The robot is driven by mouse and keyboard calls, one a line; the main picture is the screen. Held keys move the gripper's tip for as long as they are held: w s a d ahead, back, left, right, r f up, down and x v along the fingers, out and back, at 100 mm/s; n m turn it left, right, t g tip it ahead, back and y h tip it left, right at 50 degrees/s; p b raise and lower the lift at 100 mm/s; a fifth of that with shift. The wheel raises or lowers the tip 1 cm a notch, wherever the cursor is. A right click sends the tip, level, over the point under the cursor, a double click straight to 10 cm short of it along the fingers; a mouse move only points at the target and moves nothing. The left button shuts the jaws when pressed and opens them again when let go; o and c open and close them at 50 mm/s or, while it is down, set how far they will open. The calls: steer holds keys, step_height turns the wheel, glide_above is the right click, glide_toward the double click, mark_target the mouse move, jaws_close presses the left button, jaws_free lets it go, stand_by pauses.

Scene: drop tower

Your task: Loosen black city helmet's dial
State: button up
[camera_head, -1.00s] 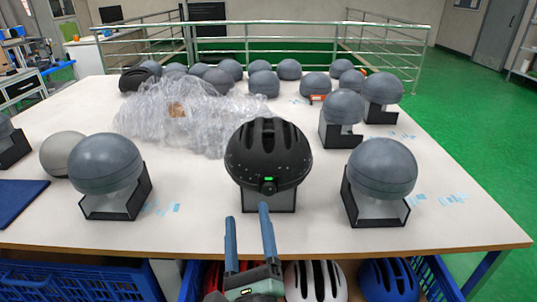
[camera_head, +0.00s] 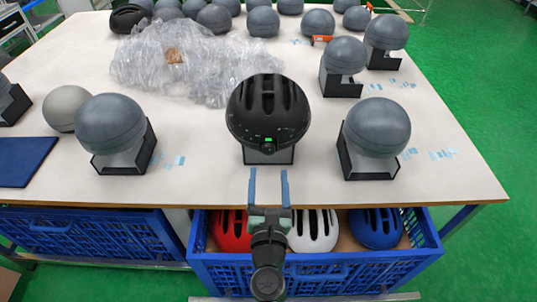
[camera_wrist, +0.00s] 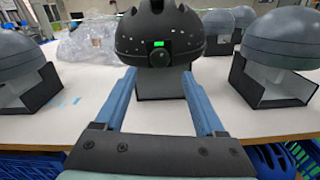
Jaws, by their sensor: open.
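The black city helmet (camera_head: 268,105) sits on a stand on the white table, its rear facing me. Its dial (camera_wrist: 159,58) is a round black knob low on the rear, just below a small green-lit mark (camera_wrist: 159,44). In the head view the dial (camera_head: 267,148) is small and dark. My gripper (camera_head: 269,172) is open and empty, in front of the helmet near the table's front edge. In the wrist view its two blue fingers (camera_wrist: 160,82) point toward the helmet, on either side of its stand, apart from the dial.
Grey headforms on black stands flank the helmet at left (camera_head: 110,125) and right (camera_head: 377,128). Crumpled clear plastic wrap (camera_head: 205,70) lies behind. A blue crate (camera_head: 315,272) with red, white and blue helmets stands below the table's front edge. A blue mat (camera_head: 22,162) lies far left.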

mark_target(269, 152)
steer(key=w+b, duration=0.1)
steer(key=w, duration=0.5)
steer(key=shift+w, duration=0.35)
jaws_close()
